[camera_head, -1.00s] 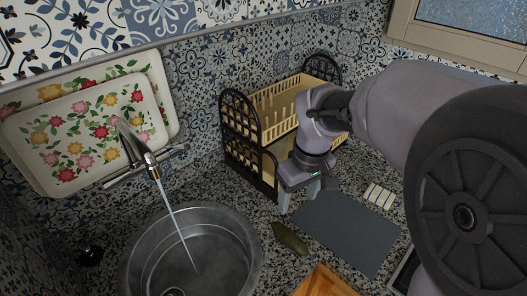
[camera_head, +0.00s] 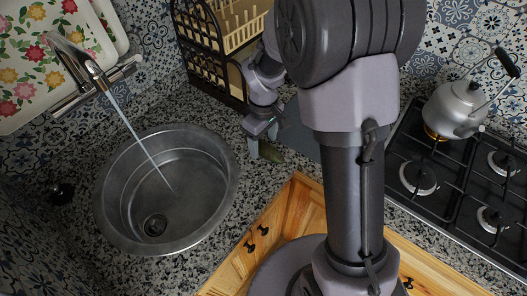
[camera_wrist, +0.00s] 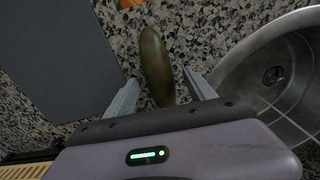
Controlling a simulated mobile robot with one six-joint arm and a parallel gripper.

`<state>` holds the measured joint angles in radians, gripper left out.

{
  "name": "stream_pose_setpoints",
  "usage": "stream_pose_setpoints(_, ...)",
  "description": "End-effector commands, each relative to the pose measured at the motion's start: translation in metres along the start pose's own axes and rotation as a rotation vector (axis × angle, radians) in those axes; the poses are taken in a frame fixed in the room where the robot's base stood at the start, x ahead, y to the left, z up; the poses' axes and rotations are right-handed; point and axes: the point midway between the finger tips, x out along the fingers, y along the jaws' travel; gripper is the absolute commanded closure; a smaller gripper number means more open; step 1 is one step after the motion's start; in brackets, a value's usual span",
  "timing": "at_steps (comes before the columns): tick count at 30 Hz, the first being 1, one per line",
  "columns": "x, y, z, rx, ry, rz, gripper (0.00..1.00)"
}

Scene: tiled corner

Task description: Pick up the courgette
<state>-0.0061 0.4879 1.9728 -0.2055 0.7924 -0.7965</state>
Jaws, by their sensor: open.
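The courgette (camera_wrist: 154,58) is a dark green, mottled, elongated vegetable lying on the speckled granite counter. In the wrist view its near end lies between the two fingers of my gripper (camera_wrist: 161,80), with a gap on each side. Its far part extends beyond the fingertips. In the head view my gripper (camera_head: 263,146) is low over the counter, just right of the sink, and the courgette (camera_head: 272,154) shows partly behind the fingers. My gripper is open and holds nothing. Whether the fingers touch the counter cannot be told.
The round metal sink (camera_head: 165,190), with running water, is close on the left. A grey board (camera_wrist: 55,50) lies on the other side of the courgette. A dish rack (camera_head: 222,50) stands behind my gripper. A kettle (camera_head: 456,108) sits over a lit burner at right.

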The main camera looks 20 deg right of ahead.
Motion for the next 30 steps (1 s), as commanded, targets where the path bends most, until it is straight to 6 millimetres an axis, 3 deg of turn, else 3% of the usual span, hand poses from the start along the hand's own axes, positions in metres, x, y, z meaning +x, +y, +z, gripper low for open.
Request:
stream_pose_setpoints(2, 0.016, 0.0, 0.0, 0.001, -0.001, -0.001, 0.37)
stream_pose_setpoints(8, 0.014, 0.001, 0.0, 0.001, 0.0, 0.0, 0.39)
stream_pose_setpoints(15, 0.014, 0.001, 0.0, 0.001, 0.0, 0.001, 0.86)
stream_pose_setpoints(18, 0.014, 0.001, 0.0, 0.001, 0.0, 0.001, 1.0)
stream_pose_setpoints(26, 0.013, 0.001, 0.0, 0.001, 0.001, 0.001, 1.0)
stream_pose_setpoints(30, 0.002, 0.001, 0.0, 0.001, 0.002, 0.002, 1.0)
